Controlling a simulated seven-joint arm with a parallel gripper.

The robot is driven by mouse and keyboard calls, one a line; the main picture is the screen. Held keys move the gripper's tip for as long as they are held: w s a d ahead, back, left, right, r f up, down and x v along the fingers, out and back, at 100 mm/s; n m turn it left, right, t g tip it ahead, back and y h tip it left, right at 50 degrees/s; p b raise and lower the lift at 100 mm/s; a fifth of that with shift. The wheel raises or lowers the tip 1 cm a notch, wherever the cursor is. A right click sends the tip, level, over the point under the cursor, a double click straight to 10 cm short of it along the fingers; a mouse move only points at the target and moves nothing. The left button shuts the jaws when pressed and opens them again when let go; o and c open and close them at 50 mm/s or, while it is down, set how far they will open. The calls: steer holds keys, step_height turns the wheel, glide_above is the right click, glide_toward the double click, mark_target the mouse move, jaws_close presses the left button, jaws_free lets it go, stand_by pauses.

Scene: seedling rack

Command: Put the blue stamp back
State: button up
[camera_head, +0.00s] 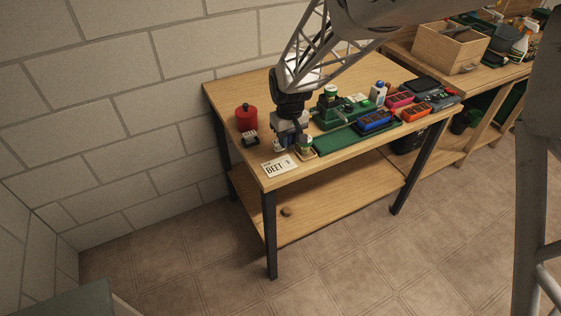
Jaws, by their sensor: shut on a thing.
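My gripper (291,143) points down over the near left part of the wooden bench. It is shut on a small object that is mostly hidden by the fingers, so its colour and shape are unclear. A white card (279,167) marked BEET lies just in front of it. A small green and pale item (305,145) stands right beside the fingers. A blue block-like item (374,121) sits at the right end of a green mat (338,140), clear of my gripper. I cannot tell whether it is a stamp or a pad.
A red round container (246,117) and a small dark item (250,138) stand to the left. A green device (337,106), a white bottle (378,92), pink (399,98) and orange (416,111) blocks crowd the right. The bench's front left corner is mostly clear.

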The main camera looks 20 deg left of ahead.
steer(key=shift+s+a+f+n, duration=0.2)
steer(key=shift+s+f+n, duration=0.3)
steer(key=shift+s+n, duration=0.25)
steer(key=shift+s+a+f+n, duration=0.2)
steer(key=shift+s+f+n, duration=0.25)
steer(key=shift+s+n, duration=0.25)
glide_above(270, 136)
steer(key=shift+f, duration=0.75)
steer(key=shift+s+f, duration=0.1)
steer(key=shift+f, duration=1.65)
steer(key=shift+f, duration=0.15)
steer(key=o, duration=0.8)
